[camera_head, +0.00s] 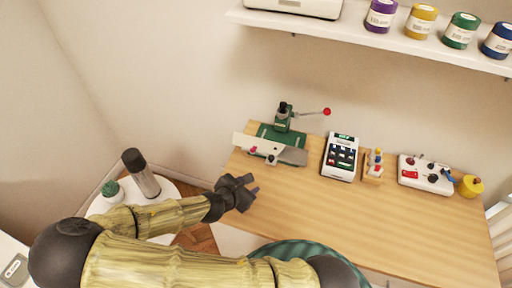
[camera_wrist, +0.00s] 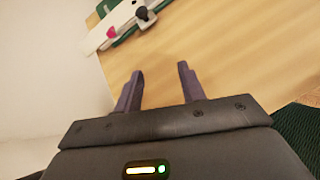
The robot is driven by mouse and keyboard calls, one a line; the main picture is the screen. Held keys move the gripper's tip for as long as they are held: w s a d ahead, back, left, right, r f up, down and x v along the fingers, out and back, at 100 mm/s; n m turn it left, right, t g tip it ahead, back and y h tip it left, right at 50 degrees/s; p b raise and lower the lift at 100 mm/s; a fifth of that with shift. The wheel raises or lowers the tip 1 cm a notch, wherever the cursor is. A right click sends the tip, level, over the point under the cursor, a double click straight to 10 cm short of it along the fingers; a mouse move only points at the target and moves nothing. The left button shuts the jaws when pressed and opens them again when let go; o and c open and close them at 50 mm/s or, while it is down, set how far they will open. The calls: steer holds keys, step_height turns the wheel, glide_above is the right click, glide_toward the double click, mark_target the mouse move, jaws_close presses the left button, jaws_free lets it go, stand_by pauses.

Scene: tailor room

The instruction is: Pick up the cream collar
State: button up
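A flat cream-white strip (camera_head: 258,146), which looks like the cream collar, lies across the front of a green press (camera_head: 283,128) at the table's left end. A pink knob and a dark knob show at its lower edge. The strip also shows at the top left of the wrist view (camera_wrist: 98,38). My gripper (camera_head: 252,187) is above the table's left edge, in front of the strip and apart from it. In the wrist view my gripper (camera_wrist: 161,70) is open, with bare wood between and beyond its fingers. Nothing is held.
The wooden table (camera_head: 375,225) is clear in front. A keypad device (camera_head: 341,157), a small rack (camera_head: 374,167), a white control box (camera_head: 425,174) and a yellow pot (camera_head: 471,186) stand along its back. A shelf (camera_head: 400,42) hangs above.

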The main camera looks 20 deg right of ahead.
steer(key=w+a+r+n+t, duration=0.2)
steer(key=n, duration=0.1)
steer(key=a+r+n+t, duration=0.1)
steer(key=a+n+t, duration=0.1)
steer(key=shift+w+b, duration=0.3)
steer(key=shift+w, duration=0.1)
steer(key=p, duration=0.1)
glide_toward(252, 150)
steer(key=x, duration=0.4)
steer(key=shift+w+a+f, duration=0.1)
steer(key=shift+f, duration=0.1)
steer(key=p+x, duration=0.1)
steer(key=x, duration=0.3)
steer(key=shift+r+p, duration=0.1)
steer(key=shift+p, duration=0.3)
steer(key=shift+w+d+f, duration=0.3)
steer(key=shift+w+d, duration=0.1)
